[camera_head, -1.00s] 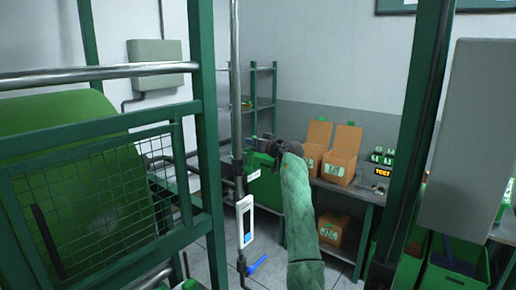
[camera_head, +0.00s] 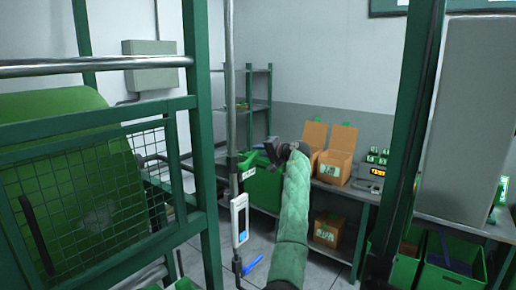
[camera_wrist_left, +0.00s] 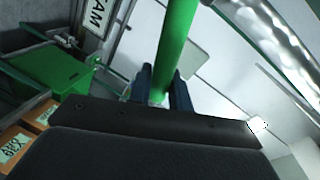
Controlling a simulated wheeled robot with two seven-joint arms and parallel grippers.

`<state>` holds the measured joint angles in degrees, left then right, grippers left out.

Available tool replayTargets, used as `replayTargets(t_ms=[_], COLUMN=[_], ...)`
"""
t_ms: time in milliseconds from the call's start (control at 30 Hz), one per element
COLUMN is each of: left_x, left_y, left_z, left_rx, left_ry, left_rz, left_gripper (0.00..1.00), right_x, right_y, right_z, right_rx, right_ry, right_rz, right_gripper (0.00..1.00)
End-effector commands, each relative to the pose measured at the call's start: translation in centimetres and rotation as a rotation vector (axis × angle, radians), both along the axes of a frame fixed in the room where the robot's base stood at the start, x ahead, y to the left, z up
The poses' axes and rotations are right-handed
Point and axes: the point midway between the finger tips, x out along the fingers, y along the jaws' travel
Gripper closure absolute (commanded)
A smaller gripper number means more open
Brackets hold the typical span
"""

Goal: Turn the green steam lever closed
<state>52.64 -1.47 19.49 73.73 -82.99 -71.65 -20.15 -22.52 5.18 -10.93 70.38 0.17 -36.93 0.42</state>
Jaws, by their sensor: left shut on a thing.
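The green steam lever (camera_wrist_left: 174,45) is a straight green bar in the left wrist view, running up from between my fingers. My left gripper (camera_wrist_left: 160,90) is shut on it, with one dark finger on each side. In the head view my left gripper (camera_head: 268,152) is beside the vertical pipe (camera_head: 231,110), at the end of my green-sleeved arm. The lever is small and hard to separate from the green behind it there. A white label (camera_wrist_left: 97,15) ending in "AM" shows in the wrist view. My right gripper is not in view.
A white gauge box (camera_head: 239,220) and a blue lever (camera_head: 252,265) are lower on the pipe. A green frame with mesh (camera_head: 85,190) stands at left. A green bin (camera_head: 264,188), cardboard boxes (camera_head: 336,168) and a bench are behind. A green post (camera_head: 412,130) stands at right.

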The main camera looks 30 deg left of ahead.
Motion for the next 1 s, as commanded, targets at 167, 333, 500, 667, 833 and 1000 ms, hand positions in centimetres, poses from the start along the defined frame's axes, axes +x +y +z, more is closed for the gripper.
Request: replayTargets(t_ms=[167,333,500,667,833,1000], left_x=[0.4,0.6,0.6,0.6,0.6,0.6], left_y=[0.1,0.1,0.1,0.1,0.0,0.0], left_z=[-1.4,-2.6,-3.4,-3.8,-4.0,-4.0], left_rx=[0.013,0.021,0.025,0.027,0.028,0.028], left_ry=[0.14,0.244,0.312,0.346,0.36,0.361], left_rz=[0.001,0.001,0.0,0.001,0.001,0.001], left_gripper=[1.0,1.0,1.0,1.0,1.0,1.0], right_x=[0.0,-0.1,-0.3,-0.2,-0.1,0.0], right_y=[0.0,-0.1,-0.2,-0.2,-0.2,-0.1], right_z=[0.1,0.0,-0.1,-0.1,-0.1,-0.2], right_rx=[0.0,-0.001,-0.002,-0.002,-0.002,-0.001], right_ry=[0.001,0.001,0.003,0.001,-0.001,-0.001], right_rz=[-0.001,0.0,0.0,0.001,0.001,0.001], right_gripper=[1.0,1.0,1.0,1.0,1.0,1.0])
